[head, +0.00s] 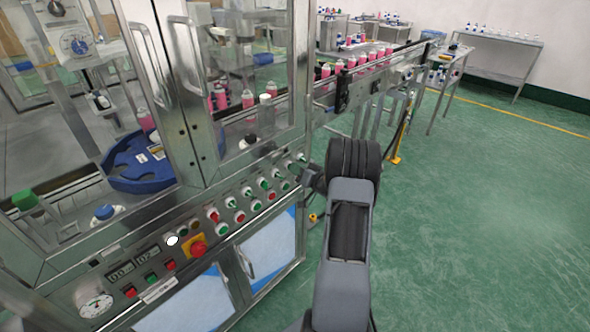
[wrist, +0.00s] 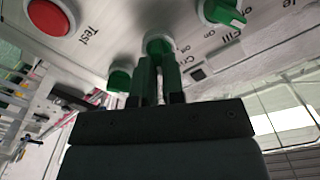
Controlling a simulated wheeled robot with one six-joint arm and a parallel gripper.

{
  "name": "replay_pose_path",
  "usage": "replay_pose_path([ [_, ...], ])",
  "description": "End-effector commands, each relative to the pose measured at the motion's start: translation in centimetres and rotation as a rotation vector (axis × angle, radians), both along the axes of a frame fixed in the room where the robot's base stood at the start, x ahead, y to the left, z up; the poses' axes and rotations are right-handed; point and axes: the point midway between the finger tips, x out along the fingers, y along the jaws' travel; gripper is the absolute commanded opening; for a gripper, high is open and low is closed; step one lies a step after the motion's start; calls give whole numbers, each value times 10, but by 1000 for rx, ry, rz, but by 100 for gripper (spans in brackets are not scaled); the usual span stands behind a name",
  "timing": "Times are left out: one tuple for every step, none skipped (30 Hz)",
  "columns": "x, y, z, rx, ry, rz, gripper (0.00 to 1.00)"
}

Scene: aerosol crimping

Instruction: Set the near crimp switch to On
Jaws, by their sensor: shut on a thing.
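In the wrist view my gripper (wrist: 160,72) is shut on a green switch knob (wrist: 157,43) on the steel panel. The two fingers stand close on either side of the knob and hide much of it. Lettering beginning "Cri" is beside it, partly covered, so I cannot read the whole label. The knob's exact setting is hard to tell. In the head view my arm (head: 345,240) reaches to the right end of the panel, and its wrist hides the gripper and the held switch.
Another green knob (wrist: 224,12) is at upper right in the wrist view, and one more (wrist: 119,78) is left of the fingers. A red button (wrist: 50,17) sits by "Test". In the head view a red emergency stop (head: 197,249) is on the panel. Green floor (head: 470,210) is clear.

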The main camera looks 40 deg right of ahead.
Motion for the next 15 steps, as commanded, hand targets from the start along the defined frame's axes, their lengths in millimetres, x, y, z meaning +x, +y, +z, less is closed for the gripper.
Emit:
replay_pose_path([
  [-1,3,-7,12,16,6,0],
  [-1,3,-7,14,17,6,0],
  [-1,3,-7,16,17,6,0],
  [-1,3,-7,16,16,5,0],
  [-1,3,-7,17,16,5,0],
  [-1,3,-7,17,16,5,0],
  [-1,3,-7,18,17,5,0],
  [-1,3,-7,18,17,5,0],
  [-1,3,-7,17,16,6,0],
  [-1,3,-7,17,16,6,0],
  [-1,4,-7,17,16,6,0],
  [-1,4,-7,17,16,6,0],
  [-1,4,-7,17,16,6,0],
  [-1,4,-7,17,16,6,11],
  [-1,3,-7,17,16,6,14],
])
